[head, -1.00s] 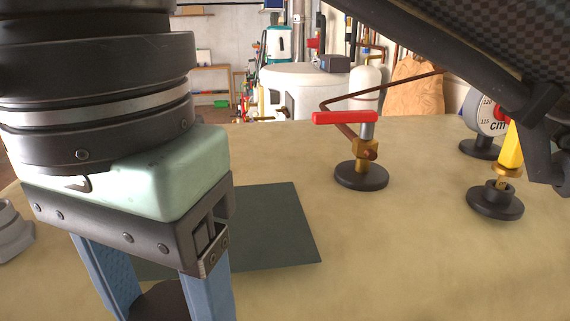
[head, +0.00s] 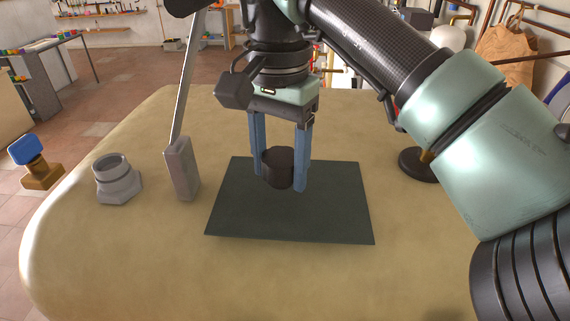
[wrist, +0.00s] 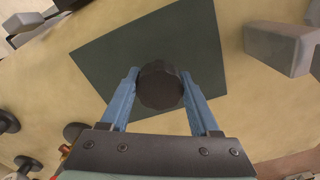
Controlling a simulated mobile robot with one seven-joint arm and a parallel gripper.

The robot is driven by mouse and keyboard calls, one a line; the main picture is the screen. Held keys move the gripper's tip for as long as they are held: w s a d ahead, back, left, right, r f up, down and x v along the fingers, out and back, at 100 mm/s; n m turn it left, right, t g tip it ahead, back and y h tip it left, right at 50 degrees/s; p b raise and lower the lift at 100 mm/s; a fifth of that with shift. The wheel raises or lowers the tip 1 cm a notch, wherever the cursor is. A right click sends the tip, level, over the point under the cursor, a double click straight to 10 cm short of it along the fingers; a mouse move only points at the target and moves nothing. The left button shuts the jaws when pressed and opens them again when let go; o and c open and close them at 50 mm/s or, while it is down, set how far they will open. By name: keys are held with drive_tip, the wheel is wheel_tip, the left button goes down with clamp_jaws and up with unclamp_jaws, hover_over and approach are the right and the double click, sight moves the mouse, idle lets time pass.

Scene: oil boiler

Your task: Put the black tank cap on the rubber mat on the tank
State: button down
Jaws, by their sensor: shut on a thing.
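The black tank cap (head: 277,168) is a short dark cylinder. My gripper (head: 279,182) points down with its blue fingers shut on the cap's two sides. The dark green-grey rubber mat (head: 290,222) lies flat on the tan tank top. The cap is over the far middle part of the mat, roughly upright. I cannot tell whether its underside touches the mat. In the wrist view, the cap (wrist: 160,86) sits between the fingertips with the mat (wrist: 110,58) behind it. The fingers and cap hide part of the mat.
A grey threaded fitting (head: 115,182) and a grey block with a long lever (head: 181,170) stand left of the mat. A blue-handled valve (head: 36,160) is at the far left. A black round base (head: 417,163) stands right, partly behind my arm. The tank top (head: 140,260) in front is clear.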

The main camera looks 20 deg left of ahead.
sight(280, 182)
drive_tip(key=shift+f+p, duration=0.65)
drive_tip(key=shift+f, duration=0.8)
drive_tip(key=shift+f, duration=0.1)
drive_tip(key=shift+f, duration=0.1)
drive_tip(key=shift+c, duration=0.6)
unclamp_jaws()
wheel_tip(280, 182, up, 12)
drive_tip(key=shift+r+b, duration=0.25)
drive_tip(key=shift+b, duration=0.7)
